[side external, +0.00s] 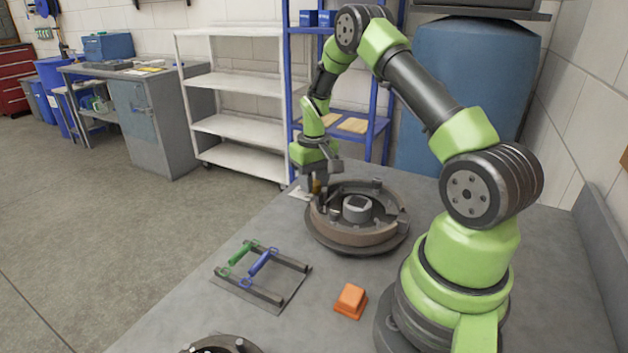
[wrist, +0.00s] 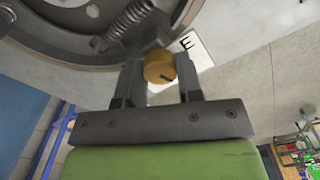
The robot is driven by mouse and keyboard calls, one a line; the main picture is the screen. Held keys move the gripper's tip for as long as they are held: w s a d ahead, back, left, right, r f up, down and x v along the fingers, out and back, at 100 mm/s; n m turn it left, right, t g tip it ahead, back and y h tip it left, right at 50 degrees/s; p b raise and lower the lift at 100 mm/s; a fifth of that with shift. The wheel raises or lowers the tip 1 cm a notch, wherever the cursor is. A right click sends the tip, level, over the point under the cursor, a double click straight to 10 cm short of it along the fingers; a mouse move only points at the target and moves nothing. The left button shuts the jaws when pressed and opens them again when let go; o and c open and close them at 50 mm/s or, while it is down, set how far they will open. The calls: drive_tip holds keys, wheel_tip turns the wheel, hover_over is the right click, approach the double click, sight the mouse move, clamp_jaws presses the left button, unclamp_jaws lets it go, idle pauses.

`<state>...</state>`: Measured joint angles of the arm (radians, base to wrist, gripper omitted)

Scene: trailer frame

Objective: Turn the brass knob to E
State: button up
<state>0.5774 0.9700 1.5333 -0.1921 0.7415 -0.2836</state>
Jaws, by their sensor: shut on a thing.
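The brass knob (wrist: 159,67) is between the two fingers of my gripper (wrist: 160,78) in the wrist view, and the fingers are shut on it. A short dark mark shows on the knob's face, low and right of its middle. The white plate (wrist: 203,57) with a black letter E (wrist: 187,43) lies just right of the knob. In the side external view my gripper (side external: 315,184) is at the left edge of the round drum assembly (side external: 350,242), and the knob (side external: 316,187) is mostly hidden by it.
A frame with a green handle (side external: 240,253) and a blue handle (side external: 260,262) lies on the grey table (side external: 215,320). An orange block (side external: 350,300) sits in front of the drum. Another round part (side external: 222,344) is at the front edge of the picture. Shelves stand behind.

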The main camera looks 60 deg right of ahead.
sight(314, 183)
drive_tip(key=n, duration=1.4)
drive_tip(key=shift+n, duration=0.3)
idle(0.4)
drive_tip(key=o, duration=0.9)
wheel_tip(314, 183, up, 9)
drive_tip(key=shift+r, duration=0.5)
